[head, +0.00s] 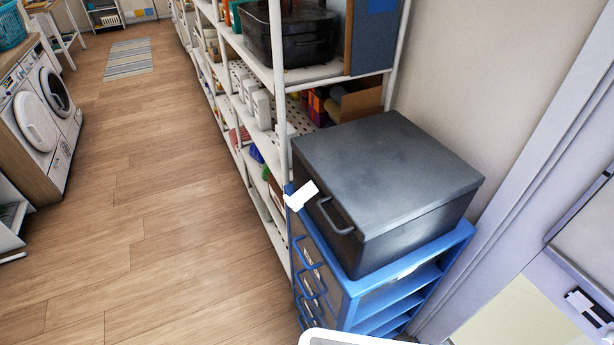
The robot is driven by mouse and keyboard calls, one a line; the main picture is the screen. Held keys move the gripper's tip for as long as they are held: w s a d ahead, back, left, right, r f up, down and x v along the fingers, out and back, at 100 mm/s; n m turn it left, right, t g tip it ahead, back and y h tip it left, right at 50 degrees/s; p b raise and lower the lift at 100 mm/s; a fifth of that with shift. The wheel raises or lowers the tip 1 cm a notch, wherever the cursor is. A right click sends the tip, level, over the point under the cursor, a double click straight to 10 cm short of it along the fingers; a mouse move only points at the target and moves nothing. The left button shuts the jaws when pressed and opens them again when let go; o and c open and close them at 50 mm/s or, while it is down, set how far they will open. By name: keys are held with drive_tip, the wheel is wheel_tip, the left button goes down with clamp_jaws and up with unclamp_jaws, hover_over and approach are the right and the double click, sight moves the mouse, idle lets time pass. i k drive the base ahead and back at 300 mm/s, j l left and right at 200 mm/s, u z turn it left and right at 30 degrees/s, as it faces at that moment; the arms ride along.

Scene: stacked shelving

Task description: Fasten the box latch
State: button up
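A dark grey box (388,160) with a flat lid sits on top of a blue drawer unit (455,240). Its lid lies flat and looks closed. A dark loop-shaped handle or latch (335,216) stands out from the box's left-front face; I cannot tell whether it is fastened. A white rounded edge at the bottom of the picture seems to be part of my own body.
A small white piece (301,195) shows at the drawer unit's left corner. White shelving (277,75) with bins stands behind the box. A wall (480,80) is close on the right. The wooden floor (160,200) on the left is clear; front-loading machines (40,115) stand beyond it.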

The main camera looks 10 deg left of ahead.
sight(297, 201)
drive_tip(key=i+u, duration=0.15)
drive_tip(key=u, duration=1.05)
